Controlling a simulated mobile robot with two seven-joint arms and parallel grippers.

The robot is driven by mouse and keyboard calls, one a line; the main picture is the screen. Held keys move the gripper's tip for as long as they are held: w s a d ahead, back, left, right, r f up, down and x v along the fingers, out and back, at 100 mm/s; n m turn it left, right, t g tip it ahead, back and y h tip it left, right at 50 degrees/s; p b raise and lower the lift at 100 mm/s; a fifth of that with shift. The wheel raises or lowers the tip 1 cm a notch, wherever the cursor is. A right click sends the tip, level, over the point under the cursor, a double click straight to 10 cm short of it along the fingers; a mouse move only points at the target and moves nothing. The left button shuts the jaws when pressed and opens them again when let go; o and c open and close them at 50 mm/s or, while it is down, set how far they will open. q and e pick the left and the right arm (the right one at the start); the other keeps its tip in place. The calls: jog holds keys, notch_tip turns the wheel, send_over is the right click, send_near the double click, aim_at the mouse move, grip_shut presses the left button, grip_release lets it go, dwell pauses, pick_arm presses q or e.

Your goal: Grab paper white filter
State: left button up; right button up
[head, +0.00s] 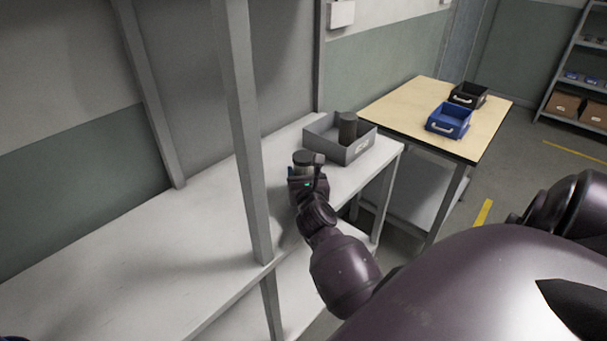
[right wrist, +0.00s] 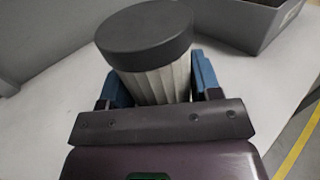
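A white pleated paper filter with a dark grey round cap (right wrist: 150,45) stands on the white table (head: 130,262), close in front of the grey bin. In the head view the filter's cap (head: 303,157) shows above my right gripper (head: 303,176). In the right wrist view the blue fingers of my right gripper (right wrist: 160,85) lie on both sides of the filter's white body. They look close against it, but I cannot tell whether they press on it. The lower part of the filter is hidden behind the gripper.
A grey upright post (head: 243,130) stands left of my right arm. A wooden-topped table (head: 400,103) behind carries a blue bin (head: 449,122) and a black bin (head: 468,95). The white table's left part is clear.

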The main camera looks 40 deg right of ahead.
jog(key=shift+c, duration=1.1)
pick_arm(q)
jog(key=shift+s+f, duration=0.15)
jog(key=shift+s, duration=0.1)
